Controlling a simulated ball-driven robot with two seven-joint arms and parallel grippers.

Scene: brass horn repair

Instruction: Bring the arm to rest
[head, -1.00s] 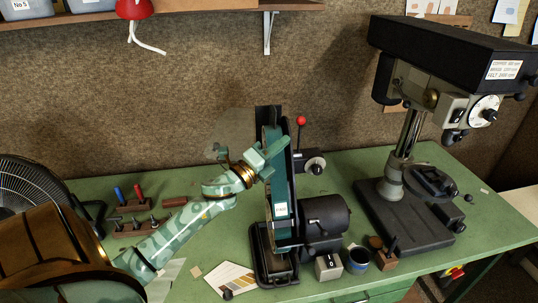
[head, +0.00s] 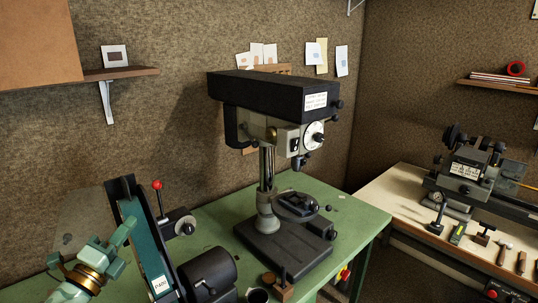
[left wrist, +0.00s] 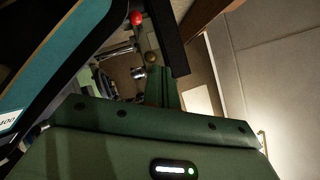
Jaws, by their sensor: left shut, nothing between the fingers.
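My left gripper (head: 122,234) is at the lower left of the head view, raised on my pale green arm with its gold-coloured ring. Its fingers are shut and empty. In the head view they overlap the upper part of the belt sander (head: 148,248); whether they touch it I cannot tell. In the left wrist view the shut fingers (left wrist: 164,88) point away from the camera, with the sander's teal belt (left wrist: 55,50) close on the left. My right gripper is in neither view.
A drill press (head: 268,215) stands on the green bench (head: 350,212), right of the sander. A red-knobbed lever (head: 157,186) rises behind the sander. A pale bench (head: 405,185) with a machine (head: 470,170) and small tools is at the right.

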